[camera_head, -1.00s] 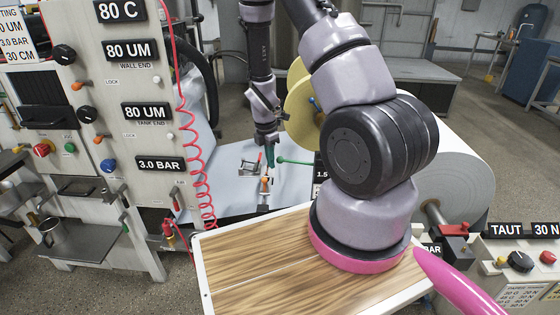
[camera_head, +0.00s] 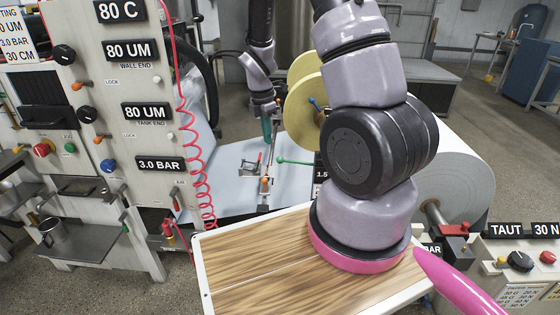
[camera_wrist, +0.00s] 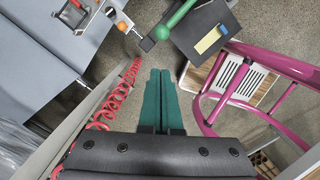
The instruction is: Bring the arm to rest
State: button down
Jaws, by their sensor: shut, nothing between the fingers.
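My gripper (camera_wrist: 161,100) shows in the wrist view with its two green fingers side by side, shut and empty. It points down toward the floor area beside the machine. In the head view my gripper (camera_head: 267,130) hangs above the grey sheet (camera_head: 225,170), near a green-knobbed lever (camera_head: 294,161). The green knob (camera_wrist: 181,12) is also in the wrist view, ahead of the fingertips and slightly right. My arm rises from its pink-ringed base and reaches back over the work area.
A control panel (camera_head: 105,90) stands at left with a red coiled hose (camera_head: 190,110), also in the wrist view (camera_wrist: 118,95). A paper roll (camera_head: 455,170) is at right, beside a tension box (camera_head: 520,262). A yellow disc (camera_head: 303,108) stands behind my arm. My pink rail shows in the wrist view.

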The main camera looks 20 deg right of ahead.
dwell(0.4)
jog(key=s+r+m+t+y, duration=0.1)
jog(key=s+r+m+t, duration=0.1)
jog(key=r+m, duration=0.6)
jog(key=s+r+m+t+y, duration=0.1)
jog(key=s+r+m, duration=0.25)
jog(key=r, duration=0.85)
jog(key=s+a+r+m+t+y, duration=0.1)
jog(key=s+r+m+t, duration=0.3)
jog(key=s+r+m, duration=0.9)
jog(key=shift+s+a+r, duration=0.4)
jog(key=shift+a, duration=0.35)
